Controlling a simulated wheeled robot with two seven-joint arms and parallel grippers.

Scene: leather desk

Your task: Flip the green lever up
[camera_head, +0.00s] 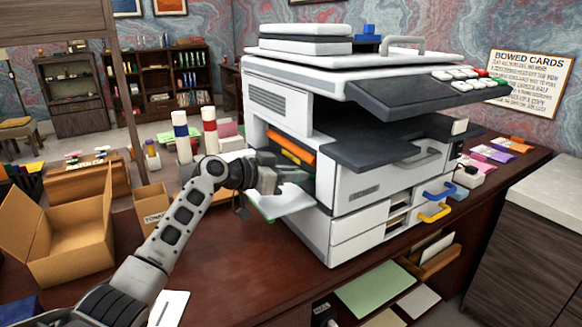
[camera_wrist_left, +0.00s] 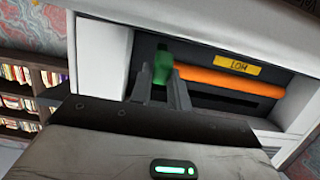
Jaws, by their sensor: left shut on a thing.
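The green lever (camera_wrist_left: 162,64) stands in the opened side of the printer (camera_head: 360,190), left of an orange roller (camera_wrist_left: 232,80). In the wrist view it rises between the fingertips of my left gripper (camera_wrist_left: 160,80), which is shut on it. Its lower part is hidden by the fingers. In the head view my left gripper (camera_head: 272,181) reaches the printer's left-side opening, and the lever cannot be clearly made out there. The orange roller also shows in the head view (camera_head: 290,148). My right gripper is not in view.
A white side door (camera_head: 285,203) hangs open below my left gripper. A yellow label (camera_wrist_left: 238,66) sits above the roller.

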